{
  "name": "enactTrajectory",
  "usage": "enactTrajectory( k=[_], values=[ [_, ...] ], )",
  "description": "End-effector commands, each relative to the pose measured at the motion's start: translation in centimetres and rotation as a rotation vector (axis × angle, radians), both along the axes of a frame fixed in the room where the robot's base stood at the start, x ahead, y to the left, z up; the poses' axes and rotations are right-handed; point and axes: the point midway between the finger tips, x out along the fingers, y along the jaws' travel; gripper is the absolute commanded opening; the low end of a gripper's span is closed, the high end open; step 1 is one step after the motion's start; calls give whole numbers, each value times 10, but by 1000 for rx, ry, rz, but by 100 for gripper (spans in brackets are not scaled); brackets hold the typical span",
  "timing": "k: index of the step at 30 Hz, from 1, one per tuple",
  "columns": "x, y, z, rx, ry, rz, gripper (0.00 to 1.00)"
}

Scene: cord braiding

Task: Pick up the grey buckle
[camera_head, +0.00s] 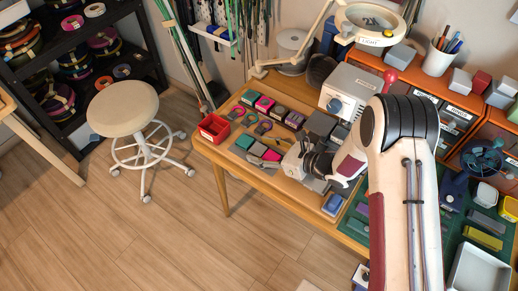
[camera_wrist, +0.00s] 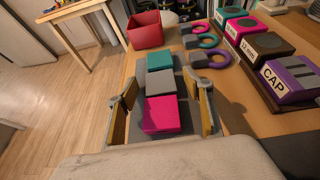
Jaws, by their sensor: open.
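A grey block (camera_wrist: 160,82), which appears to be the grey buckle, lies flat in a row between a teal block (camera_wrist: 160,60) and a magenta block (camera_wrist: 160,114). In the head view the grey block (camera_head: 258,149) is small, on the near left part of the table. My gripper (camera_wrist: 163,97) is open, its two fingers spread on either side of the row. The magenta block lies nearest the palm, and the grey block is near the fingertips. Nothing is visibly held. In the head view my gripper (camera_head: 289,164) is low over the table, just right of the row.
A red bin (camera_wrist: 146,30) stands beyond the row. Several ring-shaped pieces lie to the right, including a purple one (camera_wrist: 217,58). Labelled blocks, one a purple CAP block (camera_wrist: 287,78), line the right side. The wooden table (camera_head: 226,165) ends left of the row.

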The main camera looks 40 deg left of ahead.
Motion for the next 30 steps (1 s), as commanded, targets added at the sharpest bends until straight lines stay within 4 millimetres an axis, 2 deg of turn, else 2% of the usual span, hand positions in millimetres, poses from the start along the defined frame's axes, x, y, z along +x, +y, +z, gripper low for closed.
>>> enactTrajectory(
  k=[1, 4, 5, 20, 30],
  values=[
    [0, 0, 0, 0, 0, 0, 51],
    [0, 0, 0, 0, 0, 0, 27],
    [0, 0, 0, 0, 0, 0, 22],
    [0, 0, 3, 0, -1, 0, 22],
    [0, 0, 27, 1, -2, 1, 22]
  ],
)
